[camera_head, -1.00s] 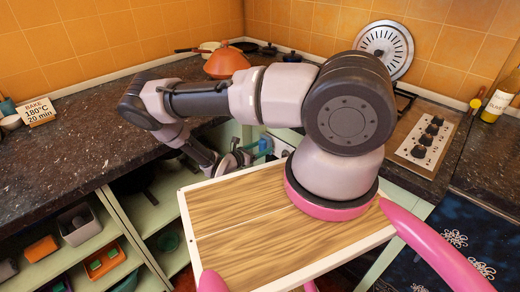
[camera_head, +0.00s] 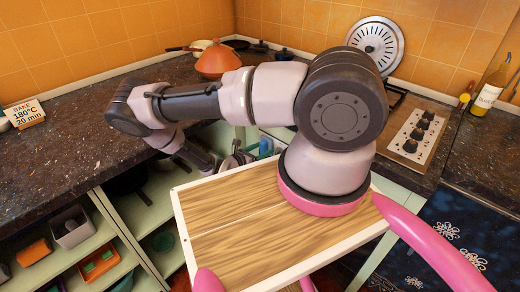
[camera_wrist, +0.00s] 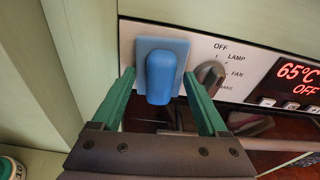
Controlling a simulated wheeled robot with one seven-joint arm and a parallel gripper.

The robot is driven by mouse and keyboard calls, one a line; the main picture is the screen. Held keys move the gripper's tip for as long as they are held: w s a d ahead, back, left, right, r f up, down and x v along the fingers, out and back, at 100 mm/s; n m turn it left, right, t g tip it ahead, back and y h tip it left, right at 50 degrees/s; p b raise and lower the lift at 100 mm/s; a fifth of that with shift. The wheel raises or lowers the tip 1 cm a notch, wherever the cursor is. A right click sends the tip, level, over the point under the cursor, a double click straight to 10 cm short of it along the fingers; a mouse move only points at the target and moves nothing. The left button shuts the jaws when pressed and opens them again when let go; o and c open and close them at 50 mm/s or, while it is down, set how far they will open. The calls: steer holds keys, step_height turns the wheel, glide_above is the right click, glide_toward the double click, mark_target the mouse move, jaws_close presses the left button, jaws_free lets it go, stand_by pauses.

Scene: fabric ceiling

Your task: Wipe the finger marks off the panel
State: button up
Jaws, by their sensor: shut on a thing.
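A blue wiper with a flat pad and a rounded handle (camera_wrist: 165,72) is in my gripper (camera_wrist: 159,78), between its two green fingers. The pad lies at or against the left part of the pale oven control panel (camera_wrist: 208,51); I cannot tell how firmly it touches. No finger marks show on the visible panel; the part behind the wiper is hidden. In the head view my gripper (camera_head: 238,158) is small beyond my arm, with the blue wiper (camera_head: 265,147) beside it and the panel mostly hidden.
A dark knob (camera_wrist: 211,75) sits right of the wiper, then a red display (camera_wrist: 299,80) reading 65°C OFF. Above are a dark countertop (camera_head: 70,165) and a hob control plate (camera_head: 417,135). Open shelves (camera_head: 75,262) with bins stand at left.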

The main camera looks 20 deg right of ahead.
steer(key=shift+w+a, duration=0.2)
steer(key=shift+w, duration=0.4)
steer(key=shift+w+a, duration=0.15)
steer(key=shift+w, duration=0.45)
steer(key=shift+w+a+r, duration=0.1)
steer(key=shift+w+a, duration=0.1)
steer(key=shift+w, duration=0.55)
steer(key=shift+c, duration=1.3)
steer(key=f+v, duration=0.1)
steer(key=v, duration=0.5)
steer(key=shift+s+a+f, duration=0.1)
steer(key=shift+f+v, duration=0.1)
steer(key=shift+v, duration=0.6)
steer(key=shift+f+v, duration=0.15)
steer(key=shift+v, duration=0.6)
